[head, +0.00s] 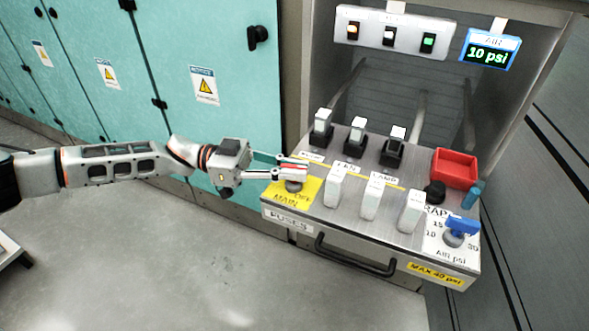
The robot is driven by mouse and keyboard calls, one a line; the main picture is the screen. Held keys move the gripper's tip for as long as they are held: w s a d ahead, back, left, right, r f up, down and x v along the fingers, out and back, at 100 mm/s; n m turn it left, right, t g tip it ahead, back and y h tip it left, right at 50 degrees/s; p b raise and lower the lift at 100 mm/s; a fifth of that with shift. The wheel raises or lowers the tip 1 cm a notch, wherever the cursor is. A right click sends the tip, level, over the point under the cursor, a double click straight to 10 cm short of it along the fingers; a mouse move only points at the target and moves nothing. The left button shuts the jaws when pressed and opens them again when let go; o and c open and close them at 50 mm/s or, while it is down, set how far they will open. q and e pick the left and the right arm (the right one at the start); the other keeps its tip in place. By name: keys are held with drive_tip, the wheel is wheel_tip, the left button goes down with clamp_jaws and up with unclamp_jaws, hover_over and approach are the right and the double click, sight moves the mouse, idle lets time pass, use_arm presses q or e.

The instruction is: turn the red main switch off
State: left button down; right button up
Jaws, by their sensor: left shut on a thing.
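The red main switch (293,185) sits on a yellow plate marked MAIN and OFF, at the left front corner of the grey panel. Its grey round base shows below the fingers, and only a little red of its handle shows between them. My left gripper (291,171) reaches in from the left and is shut on the switch handle. The fingers hide most of the handle, so I cannot tell its exact angle. My right gripper is not in view.
White upright modules (371,199) stand right of the switch, with several module sockets (355,148) behind. A red tray (455,168) and a blue air knob (460,226) are at the right. The air display (489,50) reads 10 psi. A drawer handle (354,257) juts out in front.

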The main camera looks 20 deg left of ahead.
use_arm(q)
drive_tip(key=shift+w+f+m+g, duration=0.15)
drive_tip(key=shift+m+g, duration=0.45)
drive_tip(key=shift+g, duration=0.4)
drive_tip(key=shift+m+g+b, duration=0.3)
drive_tip(key=shift+g+b, duration=0.1)
drive_tip(key=shift+m+g, duration=0.3)
drive_tip(key=shift+g, duration=0.2)
drive_tip(key=shift+r+m+g+b, duration=0.3)
drive_tip(key=shift+g, duration=0.2)
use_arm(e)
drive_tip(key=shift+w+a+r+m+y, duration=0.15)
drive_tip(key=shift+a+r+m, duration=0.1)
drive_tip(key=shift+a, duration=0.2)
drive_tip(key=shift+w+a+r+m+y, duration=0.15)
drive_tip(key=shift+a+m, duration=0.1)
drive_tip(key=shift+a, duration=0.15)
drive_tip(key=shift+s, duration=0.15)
use_arm(q)
drive_tip(key=c, duration=2.1)
unclamp_jaws()
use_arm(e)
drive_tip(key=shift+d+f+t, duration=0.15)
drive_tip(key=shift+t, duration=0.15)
